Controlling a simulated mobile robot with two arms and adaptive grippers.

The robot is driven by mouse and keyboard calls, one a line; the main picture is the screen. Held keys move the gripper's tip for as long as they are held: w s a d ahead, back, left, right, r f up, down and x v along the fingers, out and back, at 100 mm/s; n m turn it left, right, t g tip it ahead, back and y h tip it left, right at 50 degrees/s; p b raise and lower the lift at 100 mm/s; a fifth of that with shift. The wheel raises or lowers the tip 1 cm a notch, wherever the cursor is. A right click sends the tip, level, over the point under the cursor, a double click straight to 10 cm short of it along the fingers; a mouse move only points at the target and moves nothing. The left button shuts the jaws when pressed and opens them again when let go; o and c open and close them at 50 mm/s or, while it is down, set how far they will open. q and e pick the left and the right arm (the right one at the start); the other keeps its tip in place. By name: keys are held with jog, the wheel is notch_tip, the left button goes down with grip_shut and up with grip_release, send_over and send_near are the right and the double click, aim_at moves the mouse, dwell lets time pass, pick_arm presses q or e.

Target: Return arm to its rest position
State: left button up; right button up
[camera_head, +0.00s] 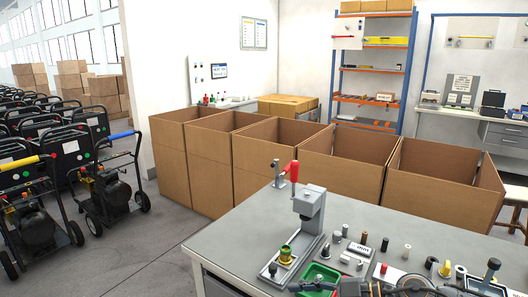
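A dark arm part, which looks like my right gripper (318,286), shows along the bottom edge over the front of the grey workbench (235,248). It reaches in from the right and is cut off by the frame. Its fingertips are too small and dark to tell open from shut, and I see nothing clearly held. My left gripper is not in view. A press fixture with a red handle (293,171) stands on the bench behind the arm part. A brass-coloured part (285,254) sits on the fixture's base.
A green tray (318,274) and several small cylinders, such as the dark one (385,244), are close to the arm part. Open cardboard boxes (335,180) line the bench's far side. Wheeled machines (105,180) stand at left. The bench's left part is bare.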

jog(key=a+r+m+t+y, duration=0.3)
jog(key=a+r+t, duration=0.15)
jog(key=a, duration=0.35)
jog(key=s+d+f+m+t+h, duration=0.4)
jog(key=d+f+m+h, duration=0.8)
jog(key=d+h, duration=0.15)
jog(key=s+d+f+g+h, duration=0.1)
jog(key=s+d+f+g, duration=0.25)
jog(key=s, duration=0.35)
jog(key=s+d+f+m+g+h, duration=0.1)
jog(key=s+d+f+g, duration=0.15)
jog(key=s+f, duration=0.35)
jog(key=s+d+f+g+h, duration=0.1)
jog(key=s+d+f+g, duration=0.2)
jog(key=s, duration=0.5)
notch_tip(320, 180, down, 24)
jog(key=a+g+p, duration=0.1)
jog(key=p, duration=0.1)
pick_arm(q)
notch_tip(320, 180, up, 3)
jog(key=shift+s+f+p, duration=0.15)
jog(key=shift+p, duration=0.2)
pick_arm(e)
jog(key=s+d+f+g, duration=0.1)
jog(key=s+d+f, duration=0.1)
jog(key=s+f, duration=1.3)
jog(key=shift+s+d+f, duration=0.35)
jog(key=shift+s, duration=0.7)
